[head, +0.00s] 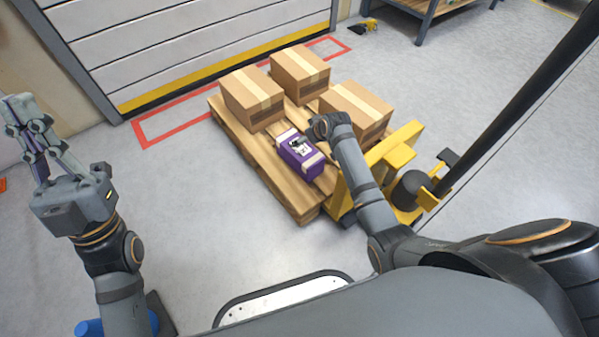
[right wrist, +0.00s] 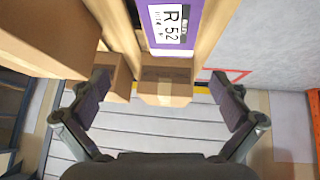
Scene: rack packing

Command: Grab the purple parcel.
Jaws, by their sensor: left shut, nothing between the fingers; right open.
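The purple parcel (head: 307,164) lies on the wooden pallet (head: 262,160) near its front edge. It has pale bands at its ends and a white label on top. My right gripper (head: 299,143) is above the parcel in the head view and covers part of it. In the right wrist view the parcel (right wrist: 172,50) shows at the top edge with its label reading R 52, and my right gripper (right wrist: 158,80) is open with nothing between its fingers. I cannot tell whether it touches the parcel. My left gripper (head: 19,103) is shut and empty, raised at the far left.
Brown cartons stand on the pallet: one at the left (head: 252,103), one at the back (head: 299,78) and one at the right (head: 357,112), near my right forearm. A yellow pallet jack (head: 398,150) stands at the pallet's right. The floor left of the pallet is clear.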

